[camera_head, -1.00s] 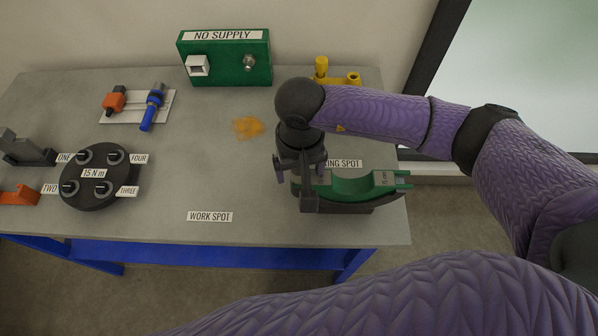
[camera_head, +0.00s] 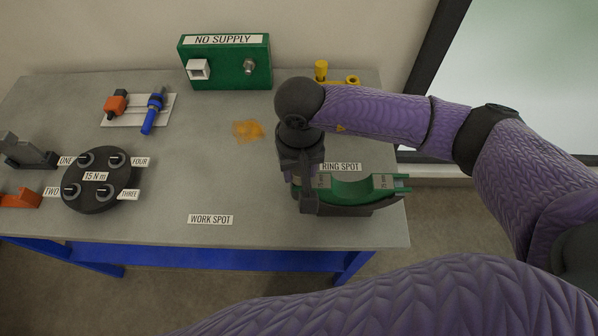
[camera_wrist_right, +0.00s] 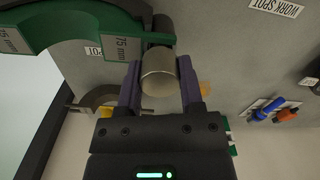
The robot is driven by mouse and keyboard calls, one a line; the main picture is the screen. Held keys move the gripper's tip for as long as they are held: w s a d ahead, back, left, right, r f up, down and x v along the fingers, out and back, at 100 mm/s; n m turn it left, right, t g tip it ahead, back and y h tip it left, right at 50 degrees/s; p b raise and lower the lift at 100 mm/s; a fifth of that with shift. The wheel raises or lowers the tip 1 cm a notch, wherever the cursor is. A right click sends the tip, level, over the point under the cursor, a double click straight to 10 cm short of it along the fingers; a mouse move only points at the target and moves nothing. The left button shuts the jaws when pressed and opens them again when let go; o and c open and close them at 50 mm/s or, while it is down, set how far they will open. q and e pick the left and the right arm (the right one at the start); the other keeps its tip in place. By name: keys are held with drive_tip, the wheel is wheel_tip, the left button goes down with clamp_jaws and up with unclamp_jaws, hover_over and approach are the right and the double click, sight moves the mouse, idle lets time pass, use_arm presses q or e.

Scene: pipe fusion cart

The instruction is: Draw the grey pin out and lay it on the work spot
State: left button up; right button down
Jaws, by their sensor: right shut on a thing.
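The grey pin (camera_wrist_right: 158,72) is a short metallic cylinder between the fingers of my right gripper (camera_wrist_right: 160,85) in the right wrist view. The gripper is shut on it. The pin is at the end of the green half-ring holder (camera_wrist_right: 72,22), beside its 75 mm label. Whether the pin is still seated in the holder is unclear. In the head view my right gripper (camera_head: 308,192) is at the left end of the green holder (camera_head: 350,190) and hides the pin. The work spot label (camera_head: 210,219) lies near the table's front edge. My left gripper is out of view.
The grey table (camera_head: 200,165) is clear around the work spot label. A black round stand (camera_head: 95,192) with several posts is left of it. A green supply box (camera_head: 226,62), a white plate with blue and orange parts (camera_head: 138,109) and yellow fittings (camera_head: 322,70) stand farther back.

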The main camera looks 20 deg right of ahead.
drive_tip(key=shift+r+p, duration=0.4)
drive_tip(key=shift+r, duration=0.5)
drive_tip(key=shift+r+p, duration=0.8)
drive_tip(key=shift+r, duration=0.6)
drive_tip(key=shift+r+p, duration=0.4)
drive_tip(key=shift+r, duration=0.35)
